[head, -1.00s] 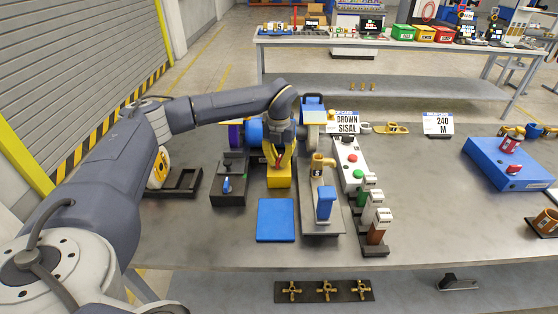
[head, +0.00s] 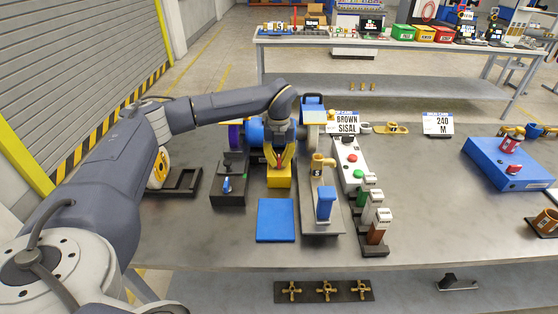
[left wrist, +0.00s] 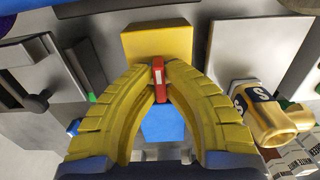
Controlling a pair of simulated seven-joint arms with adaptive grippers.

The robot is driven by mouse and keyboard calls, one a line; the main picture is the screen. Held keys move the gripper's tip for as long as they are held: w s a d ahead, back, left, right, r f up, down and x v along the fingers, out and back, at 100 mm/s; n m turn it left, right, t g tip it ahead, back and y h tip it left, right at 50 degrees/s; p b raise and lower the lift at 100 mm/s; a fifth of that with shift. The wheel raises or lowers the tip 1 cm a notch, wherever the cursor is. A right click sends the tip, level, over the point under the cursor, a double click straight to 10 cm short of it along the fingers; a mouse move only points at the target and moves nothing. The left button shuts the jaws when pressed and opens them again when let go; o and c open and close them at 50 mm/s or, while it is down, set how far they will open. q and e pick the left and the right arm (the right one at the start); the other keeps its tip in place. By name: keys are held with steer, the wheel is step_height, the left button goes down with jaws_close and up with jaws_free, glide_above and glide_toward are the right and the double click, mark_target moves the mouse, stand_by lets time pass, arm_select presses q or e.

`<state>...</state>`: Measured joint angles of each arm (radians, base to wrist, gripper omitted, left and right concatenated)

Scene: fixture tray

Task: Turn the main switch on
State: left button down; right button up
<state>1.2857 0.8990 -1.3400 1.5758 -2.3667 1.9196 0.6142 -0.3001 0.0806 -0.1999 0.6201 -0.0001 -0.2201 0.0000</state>
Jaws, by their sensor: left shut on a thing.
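A yellow box (head: 280,179) stands on the bench just behind a flat blue plate (head: 276,220). My left gripper (head: 279,163) reaches down onto this box from above. In the left wrist view the yellow fingers of my left gripper (left wrist: 160,98) close from both sides on a small red switch lever (left wrist: 158,76) with a pale mark, in front of the yellow box (left wrist: 158,40). The fingers hide part of the lever, and I cannot tell its exact on or off position. My right gripper is not in view.
A black fixture with a small blue lever (head: 227,185) stands close on the left. A grey plate with a brass fitting and blue handle (head: 325,205) stands close on the right. A strip with green and red buttons (head: 352,160) lies beyond it. The bench front is clear.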

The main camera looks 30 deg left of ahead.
mark_target(279, 158)
arm_select(q)
steer(key=c, duration=1.5)
jaws_free()
step_height(279, 158, up, 12)
